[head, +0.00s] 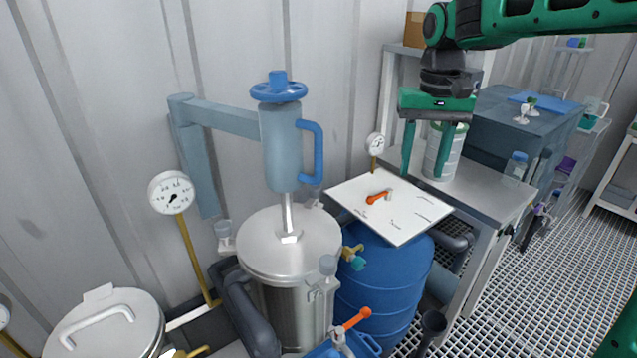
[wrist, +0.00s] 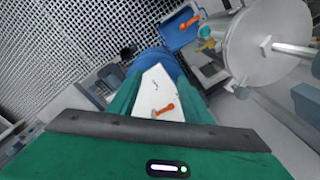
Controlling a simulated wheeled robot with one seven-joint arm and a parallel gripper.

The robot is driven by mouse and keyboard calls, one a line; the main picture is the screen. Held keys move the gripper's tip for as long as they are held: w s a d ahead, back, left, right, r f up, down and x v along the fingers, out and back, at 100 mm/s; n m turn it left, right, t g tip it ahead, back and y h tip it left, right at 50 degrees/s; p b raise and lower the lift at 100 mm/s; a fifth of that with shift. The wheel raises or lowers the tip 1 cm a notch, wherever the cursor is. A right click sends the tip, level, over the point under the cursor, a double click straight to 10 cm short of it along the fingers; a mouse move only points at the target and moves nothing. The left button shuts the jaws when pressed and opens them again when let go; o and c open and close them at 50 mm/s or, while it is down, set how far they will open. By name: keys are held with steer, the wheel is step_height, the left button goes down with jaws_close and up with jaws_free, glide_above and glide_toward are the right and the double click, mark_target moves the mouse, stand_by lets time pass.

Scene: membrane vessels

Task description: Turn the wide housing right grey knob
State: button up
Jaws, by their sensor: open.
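A wide steel vessel (head: 290,300) with a round flat lid (head: 262,248) stands at the centre of the head view. Small grey knobs sit around its lid: one on the right front (head: 328,265), one on the left (head: 222,231) and one partly hidden at the back. The lid also shows at the upper right of the wrist view (wrist: 250,65). My gripper (head: 423,168) is open and empty, pointing down, to the right of the vessel and above a white panel. In the wrist view its two green fingers (wrist: 158,97) frame the panel, apart from any knob.
The white panel (head: 418,219) with an orange handle (head: 378,196) lies over a blue drum (head: 385,280). A blue-grey column with a handwheel (head: 279,90) rises above the lid. A gauge (head: 171,193) stands left. A bench (head: 490,190) with a canister (head: 440,155) stands right.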

steer(key=w+a+r+n, duration=0.1)
steer(key=w+a, duration=0.2)
steer(key=a, duration=0.3)
steer(key=w+a+n, duration=0.1)
steer(key=w+a, duration=0.2)
steer(key=a, duration=0.2)
steer(key=n, duration=0.1)
glide_above(315, 186)
step_height(315, 186, down, 10)
steer(key=shift+f, duration=0.25)
